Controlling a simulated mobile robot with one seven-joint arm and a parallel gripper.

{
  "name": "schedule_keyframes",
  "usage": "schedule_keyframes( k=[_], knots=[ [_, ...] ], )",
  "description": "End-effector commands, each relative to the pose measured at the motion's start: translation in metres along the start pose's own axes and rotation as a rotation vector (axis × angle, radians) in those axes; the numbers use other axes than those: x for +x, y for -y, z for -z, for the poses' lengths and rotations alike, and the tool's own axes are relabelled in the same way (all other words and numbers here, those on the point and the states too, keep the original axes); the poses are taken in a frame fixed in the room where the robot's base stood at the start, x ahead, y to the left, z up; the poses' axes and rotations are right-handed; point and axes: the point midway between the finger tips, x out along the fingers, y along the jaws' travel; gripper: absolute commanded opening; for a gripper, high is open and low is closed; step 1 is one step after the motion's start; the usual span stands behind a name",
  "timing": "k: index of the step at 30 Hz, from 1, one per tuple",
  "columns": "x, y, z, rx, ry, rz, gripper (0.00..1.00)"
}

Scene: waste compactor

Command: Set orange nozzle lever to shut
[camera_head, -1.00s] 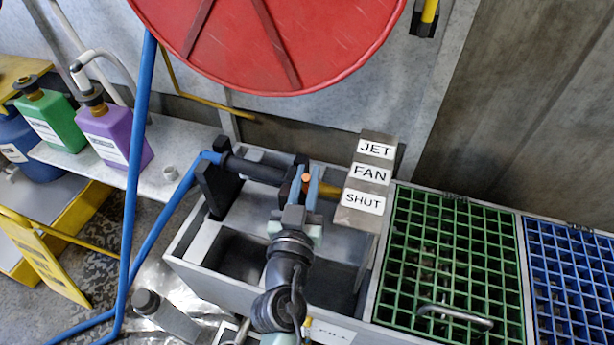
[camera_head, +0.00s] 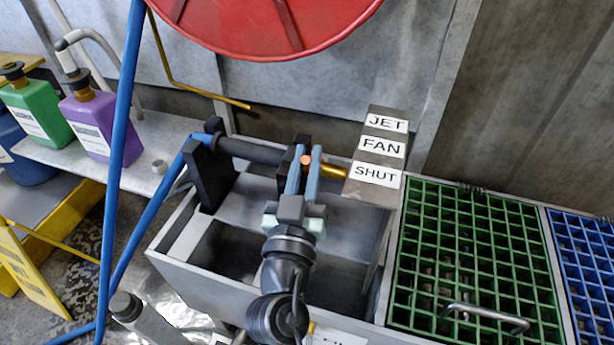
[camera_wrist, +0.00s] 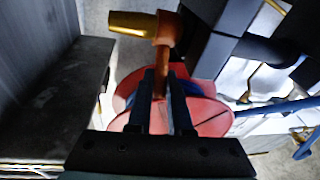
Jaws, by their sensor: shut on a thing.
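The orange nozzle lever (camera_head: 306,160) shows as a small orange end between my gripper's fingers in the head view. In the wrist view the orange lever (camera_wrist: 164,52) runs down from the brass nozzle tip (camera_wrist: 130,24) between the fingers. My gripper (camera_head: 304,168) is shut on the lever; the wrist view shows its fingers (camera_wrist: 162,82) on either side. The label block (camera_head: 382,146) to the right reads JET, FAN, SHUT from back to front. In the head view the lever end appears level with the gap between FAN and SHUT.
The black nozzle body (camera_head: 255,150) sits on a dark bracket (camera_head: 208,178) above the grey trough (camera_head: 172,238). A blue hose (camera_head: 122,150) runs at the left. A red reel (camera_head: 265,25) hangs behind. A green grate (camera_head: 470,262) lies to the right.

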Motion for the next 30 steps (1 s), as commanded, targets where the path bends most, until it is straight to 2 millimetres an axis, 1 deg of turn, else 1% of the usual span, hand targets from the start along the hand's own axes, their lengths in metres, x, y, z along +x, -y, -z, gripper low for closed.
schedule_keyframes(
  k=[1, 9, 18, 19, 23, 24, 30],
  knots=[
    [-0.0015, 0.0013, -0.0066, -0.001, -0.014, 0.0, 0.0],
    [-0.0014, 0.0007, -0.0028, -0.008, -0.047, -0.003, 0.0],
    [-0.0013, 0.0005, -0.0019, -0.008, -0.046, -0.004, 0.0],
    [-0.0013, 0.0004, -0.0019, -0.008, -0.046, -0.004, 0.24],
    [-0.0013, 0.0004, -0.0019, -0.008, -0.046, -0.004, 0.47],
    [-0.0013, 0.0004, -0.0019, -0.008, -0.046, -0.004, 0.48],
    [-0.0012, 0.0002, -0.0018, -0.008, -0.046, -0.004, 0.48]
  ],
)
